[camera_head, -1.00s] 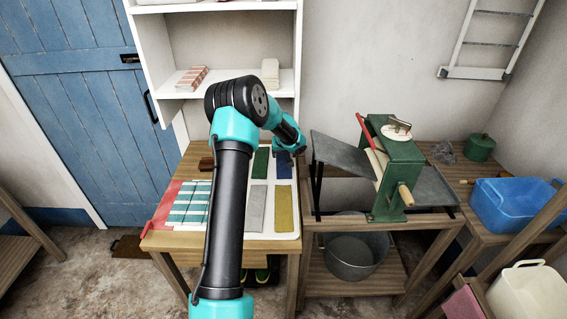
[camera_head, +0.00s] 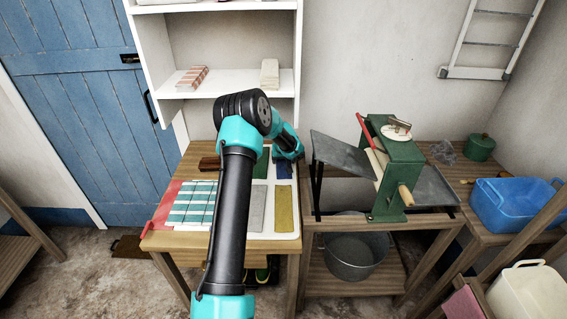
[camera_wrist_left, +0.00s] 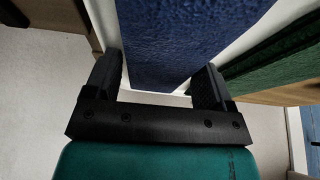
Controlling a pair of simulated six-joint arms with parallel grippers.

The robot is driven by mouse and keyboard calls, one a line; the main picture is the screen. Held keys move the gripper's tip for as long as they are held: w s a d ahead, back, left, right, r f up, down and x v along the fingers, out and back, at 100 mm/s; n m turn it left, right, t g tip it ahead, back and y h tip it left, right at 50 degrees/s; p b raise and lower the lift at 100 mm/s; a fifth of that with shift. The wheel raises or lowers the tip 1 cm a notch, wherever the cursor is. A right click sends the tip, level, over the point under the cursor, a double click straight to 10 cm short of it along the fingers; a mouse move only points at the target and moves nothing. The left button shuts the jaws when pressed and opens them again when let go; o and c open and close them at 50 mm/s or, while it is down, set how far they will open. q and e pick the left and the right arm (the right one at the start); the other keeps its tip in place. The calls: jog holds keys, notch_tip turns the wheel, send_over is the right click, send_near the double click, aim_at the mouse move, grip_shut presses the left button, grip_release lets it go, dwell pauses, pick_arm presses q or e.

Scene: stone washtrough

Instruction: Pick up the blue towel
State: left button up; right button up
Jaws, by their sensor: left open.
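The blue towel (camera_head: 284,172) lies at the back right of the white-edged tray on the wooden table, partly hidden by my left arm. In the left wrist view the blue towel (camera_wrist_left: 185,40) fills the space ahead of and between the two fingers. My left gripper (camera_wrist_left: 157,78) is open, with one finger on each side of the towel. I cannot tell whether the fingers touch it. In the head view the fingers are hidden behind the wrist. My right gripper is not in view.
A green towel (camera_head: 262,165) lies just left, with grey (camera_head: 257,208) and yellow (camera_head: 285,210) ones in front. Teal-striped cloth (camera_head: 192,203) lies at the left of the table. A green mangle (camera_head: 400,165) with metal side boards stands close on the right. White shelves (camera_head: 225,84) rise behind.

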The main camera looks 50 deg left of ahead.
pick_arm(q)
jog(key=c, duration=0.7)
jog(key=shift+c, duration=0.3)
jog(key=shift+r, duration=0.15)
